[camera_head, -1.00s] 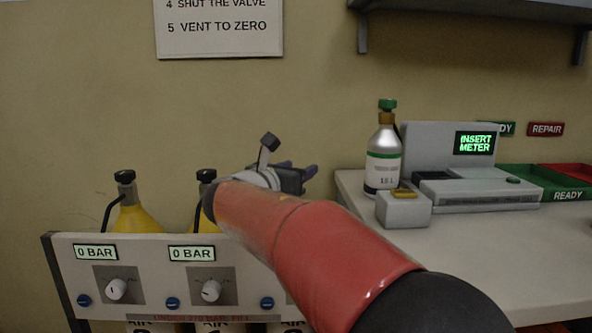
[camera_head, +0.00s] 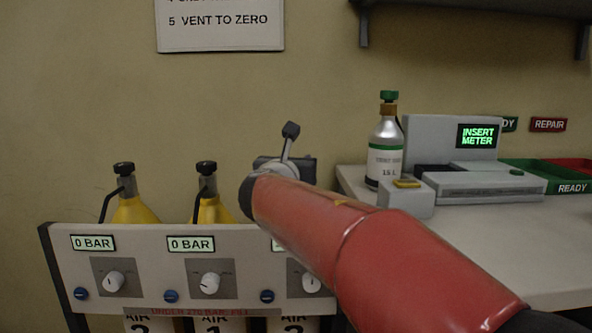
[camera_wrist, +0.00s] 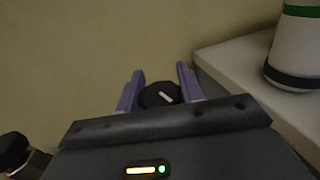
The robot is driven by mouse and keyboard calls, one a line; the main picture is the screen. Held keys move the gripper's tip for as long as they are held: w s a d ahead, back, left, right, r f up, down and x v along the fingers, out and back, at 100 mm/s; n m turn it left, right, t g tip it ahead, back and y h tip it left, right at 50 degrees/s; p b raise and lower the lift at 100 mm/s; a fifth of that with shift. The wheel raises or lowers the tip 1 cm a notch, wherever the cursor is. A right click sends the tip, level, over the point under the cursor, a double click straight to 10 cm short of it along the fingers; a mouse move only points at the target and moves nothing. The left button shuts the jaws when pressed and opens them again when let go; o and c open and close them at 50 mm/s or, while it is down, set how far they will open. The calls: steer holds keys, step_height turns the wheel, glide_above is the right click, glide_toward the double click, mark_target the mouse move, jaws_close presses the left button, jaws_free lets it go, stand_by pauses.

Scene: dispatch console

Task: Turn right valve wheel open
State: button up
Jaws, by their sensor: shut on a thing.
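The right valve wheel (camera_wrist: 158,96) is a round black knob with a white mark on top, seen from above in the wrist view. My gripper (camera_wrist: 160,82) has its two purple fingers on either side of it and is shut on it. In the head view my red arm hides the right cylinder and its wheel. The body of my gripper shows there only partly behind the arm, above the right end of the rack panel (camera_head: 140,262). How far the wheel is turned cannot be told.
Two yellow cylinders (camera_head: 134,211) with black valve wheels stand to the left. Panel displays (camera_head: 191,244) read 0 BAR, above white dials (camera_head: 210,283). At right, the counter (camera_head: 480,243) holds a silver-green bottle (camera_head: 385,150), a small grey box (camera_head: 405,200) and a meter station (camera_head: 455,150).

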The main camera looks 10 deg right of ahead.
steer(key=n+y+b, duration=0.1)
steer(key=y, duration=0.1)
steer(key=n+t+y+b, duration=0.1)
steer(key=y, duration=0.1)
steer(key=shift+f+n, duration=0.15)
steer(key=shift+n, duration=0.25)
steer(key=shift+a+n+t+y+b, duration=0.15)
steer(key=shift+n+y+b, duration=0.25)
steer(key=shift+y, duration=0.35)
steer(key=shift+a+n+t+y+b, duration=0.15)
steer(key=shift+n+y+b, duration=0.1)
steer(key=shift+n+y, duration=0.4)
steer(key=shift+a+y, duration=0.1)
steer(key=shift+y, duration=0.3)
steer(key=shift+r+n+y+b, duration=0.2)
steer(key=shift+n+y+b, duration=0.05)
steer(key=shift+y+b, duration=0.05)
steer(key=shift+a+n+g+y+b, duration=0.1)
steer(key=shift+n+g+y+b, duration=0.1)
steer(key=shift+n+y+b, duration=0.7)
steer(key=shift+a+n+g+y+b, duration=0.15)
steer(key=shift+n+y, duration=0.45)
steer(key=shift+y, duration=0.8)
steer(key=o, duration=1)
steer(key=shift+v, duration=3.9)
steer(key=shift+d, duration=0.1)
